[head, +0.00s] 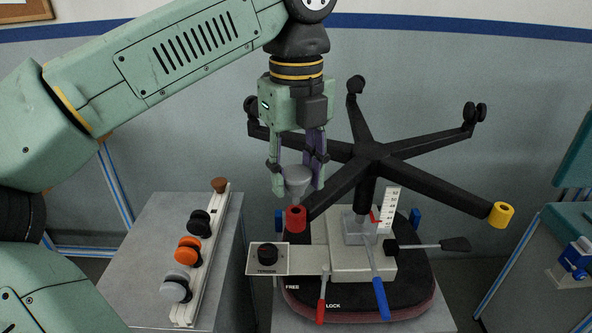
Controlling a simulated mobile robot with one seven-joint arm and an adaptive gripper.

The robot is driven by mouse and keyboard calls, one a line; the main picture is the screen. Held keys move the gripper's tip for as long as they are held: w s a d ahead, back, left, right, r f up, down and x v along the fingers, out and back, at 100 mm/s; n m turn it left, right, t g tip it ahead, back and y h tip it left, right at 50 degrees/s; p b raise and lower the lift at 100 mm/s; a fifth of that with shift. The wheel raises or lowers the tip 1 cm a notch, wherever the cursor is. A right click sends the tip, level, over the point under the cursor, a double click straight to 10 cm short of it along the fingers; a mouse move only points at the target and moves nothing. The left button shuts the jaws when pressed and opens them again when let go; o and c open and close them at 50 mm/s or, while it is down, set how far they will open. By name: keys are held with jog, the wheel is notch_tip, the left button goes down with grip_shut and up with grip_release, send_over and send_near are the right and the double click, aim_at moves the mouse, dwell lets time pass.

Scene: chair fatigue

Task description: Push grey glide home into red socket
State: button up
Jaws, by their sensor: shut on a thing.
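My gripper (296,186) points down and is shut on the grey glide (297,176), a pale grey cup-like piece with a wide top that narrows downward. The red socket (296,219) is a short red sleeve with a dark hole, on the end of the near left leg of the upturned black chair base (372,152). The glide is upright right above the socket. Its lower tip is close to the socket's rim, and I cannot tell whether they touch.
A white rack (204,262) with black, orange, grey and brown pieces stands on the grey bench at left. A yellow socket (501,214) caps the right leg. Other legs carry black casters. A tension knob (268,253), levers and the seat (365,306) lie below.

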aim_at(296, 191)
jog(key=shift+f+b, duration=1.3)
jog(key=shift+f, duration=0.5)
jog(key=o, duration=1.1)
jog(key=shift+o, duration=0.2)
